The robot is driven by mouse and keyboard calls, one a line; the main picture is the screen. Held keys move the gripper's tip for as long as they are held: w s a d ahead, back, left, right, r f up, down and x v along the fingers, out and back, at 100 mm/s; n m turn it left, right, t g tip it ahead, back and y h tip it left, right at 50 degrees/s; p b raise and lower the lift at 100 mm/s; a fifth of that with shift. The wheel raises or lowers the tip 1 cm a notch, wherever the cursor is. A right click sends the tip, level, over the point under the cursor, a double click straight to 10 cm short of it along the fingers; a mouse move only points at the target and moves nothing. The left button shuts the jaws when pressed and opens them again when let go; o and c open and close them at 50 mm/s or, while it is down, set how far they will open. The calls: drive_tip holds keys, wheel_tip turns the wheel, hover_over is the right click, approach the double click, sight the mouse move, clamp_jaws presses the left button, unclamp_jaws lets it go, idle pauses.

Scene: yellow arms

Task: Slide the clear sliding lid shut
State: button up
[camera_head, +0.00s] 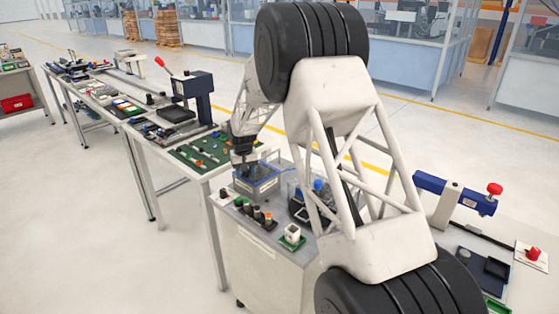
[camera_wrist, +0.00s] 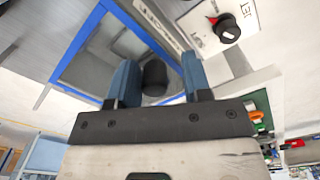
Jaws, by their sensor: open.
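A blue-framed box (camera_head: 257,182) stands on the pale cabinet in the head view, below my gripper (camera_head: 243,160). In the wrist view its blue frame (camera_wrist: 82,38) surrounds a grey, see-through-looking lid panel (camera_wrist: 105,55). A black round knob (camera_wrist: 154,78) shows between the two blue fingers of my gripper (camera_wrist: 158,80). The fingers are apart, one on each side of the knob, with visible gaps. I cannot tell how far the lid is from its closed position. My arm hides part of the cabinet top in the head view.
A white panel with a black dial (camera_wrist: 228,27) is close by in the wrist view. A green board (camera_head: 205,152) with parts lies on the bench to the left. A blue press (camera_head: 193,90) stands behind it.

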drive_tip(key=shift+r, duration=0.15)
drive_tip(key=shift+r, duration=3.6)
